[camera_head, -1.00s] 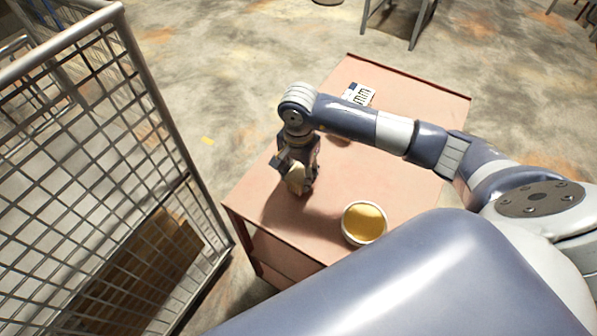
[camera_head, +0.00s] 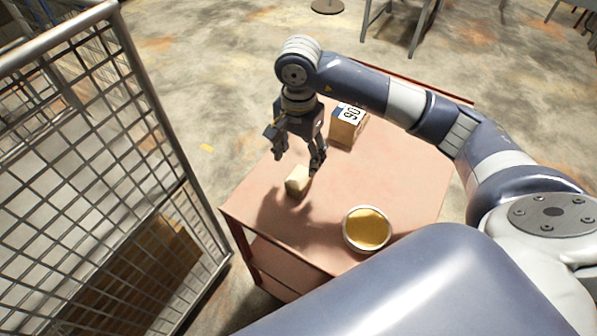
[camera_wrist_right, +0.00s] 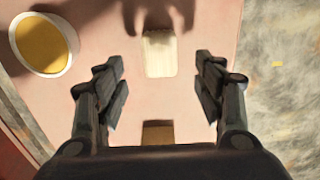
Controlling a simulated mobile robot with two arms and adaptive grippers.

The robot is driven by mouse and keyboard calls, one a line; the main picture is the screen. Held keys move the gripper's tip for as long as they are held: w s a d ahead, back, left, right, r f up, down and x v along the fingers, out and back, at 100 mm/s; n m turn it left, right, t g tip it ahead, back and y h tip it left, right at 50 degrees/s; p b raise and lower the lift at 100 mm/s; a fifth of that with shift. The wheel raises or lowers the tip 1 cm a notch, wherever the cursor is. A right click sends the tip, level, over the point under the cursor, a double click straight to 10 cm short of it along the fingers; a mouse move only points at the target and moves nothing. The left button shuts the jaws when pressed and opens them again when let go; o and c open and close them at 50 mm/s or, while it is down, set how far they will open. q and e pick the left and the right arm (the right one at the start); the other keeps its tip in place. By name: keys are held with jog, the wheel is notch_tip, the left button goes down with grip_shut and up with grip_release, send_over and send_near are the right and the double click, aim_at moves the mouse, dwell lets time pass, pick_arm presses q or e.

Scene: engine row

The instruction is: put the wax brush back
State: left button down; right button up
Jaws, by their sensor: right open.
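A small cream, block-like thing, which I take to be the wax brush (camera_head: 298,181), sits on the pink table top (camera_head: 390,180) near its left edge. In the right wrist view the brush (camera_wrist_right: 159,54) lies ahead of the fingers, midway between their lines, with a pale striped end. My right gripper (camera_head: 295,160) is open and empty, just above the brush and apart from it. Its two spread fingers (camera_wrist_right: 162,88) also show in the wrist view. My left gripper is in no view.
A white bowl of yellow stuff (camera_head: 367,229) stands near the table's front edge. A cardboard box with a numbered label (camera_head: 347,127) stands farther back, beside my right arm. A wire mesh cage (camera_head: 130,170) rises left of the table. The table between bowl and box is clear.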

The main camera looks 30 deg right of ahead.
jog(key=shift+r+b, duration=0.3)
jog(key=shift+r, duration=1.35)
